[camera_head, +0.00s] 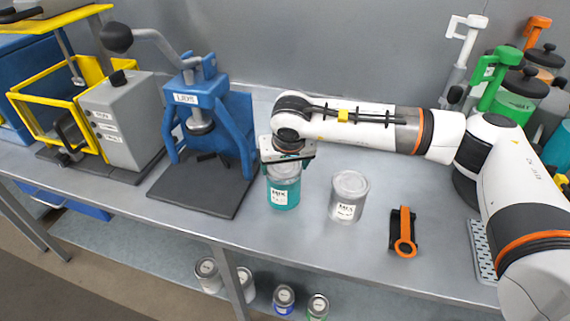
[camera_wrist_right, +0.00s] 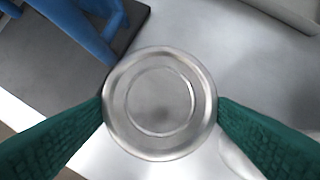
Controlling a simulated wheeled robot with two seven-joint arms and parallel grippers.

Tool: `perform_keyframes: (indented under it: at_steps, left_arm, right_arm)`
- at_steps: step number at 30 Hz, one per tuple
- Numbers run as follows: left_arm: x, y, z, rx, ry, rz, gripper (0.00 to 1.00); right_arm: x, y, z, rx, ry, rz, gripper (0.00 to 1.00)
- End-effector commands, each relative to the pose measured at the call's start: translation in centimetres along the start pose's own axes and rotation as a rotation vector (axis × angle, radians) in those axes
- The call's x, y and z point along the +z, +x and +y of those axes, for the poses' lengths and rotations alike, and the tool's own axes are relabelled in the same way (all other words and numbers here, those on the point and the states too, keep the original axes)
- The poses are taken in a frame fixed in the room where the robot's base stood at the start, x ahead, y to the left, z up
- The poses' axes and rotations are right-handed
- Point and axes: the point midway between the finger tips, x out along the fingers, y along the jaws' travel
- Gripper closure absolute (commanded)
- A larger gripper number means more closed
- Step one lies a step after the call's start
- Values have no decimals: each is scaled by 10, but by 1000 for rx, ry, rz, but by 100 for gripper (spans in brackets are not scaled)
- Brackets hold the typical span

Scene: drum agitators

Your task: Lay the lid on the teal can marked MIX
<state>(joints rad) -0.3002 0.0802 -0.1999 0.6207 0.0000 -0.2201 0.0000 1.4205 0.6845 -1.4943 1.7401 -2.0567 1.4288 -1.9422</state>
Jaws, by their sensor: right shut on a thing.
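The teal can marked MIX (camera_head: 283,193) stands upright on the steel bench, in front of the blue press. My right gripper (camera_head: 287,160) is directly above it, pointing down. The gripper is shut on a round silver lid (camera_wrist_right: 160,102), with one green finger pad at each side of its rim in the right wrist view. In the head view the silver lid (camera_head: 285,172) is at the top of the can, partly hidden by the gripper. I cannot tell whether it touches the can's rim. The lid covers the can in the wrist view. My left gripper is not in view.
A grey MIX can (camera_head: 348,197) stands close to the right. An orange and black tool (camera_head: 404,232) lies farther right. The blue lever press (camera_head: 205,110) is at the left, on a dark base plate. Several drums stand at the far right. Cans sit on the lower shelf.

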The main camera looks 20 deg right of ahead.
Motion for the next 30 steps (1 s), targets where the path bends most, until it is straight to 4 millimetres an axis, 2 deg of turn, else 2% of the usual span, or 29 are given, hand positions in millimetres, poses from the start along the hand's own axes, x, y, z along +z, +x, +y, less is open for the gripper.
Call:
perform_keyframes:
  at_steps: [30]
  left_arm:
    - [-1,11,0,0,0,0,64]
  right_arm:
    - [-1,4,0,0,0,-1,42]
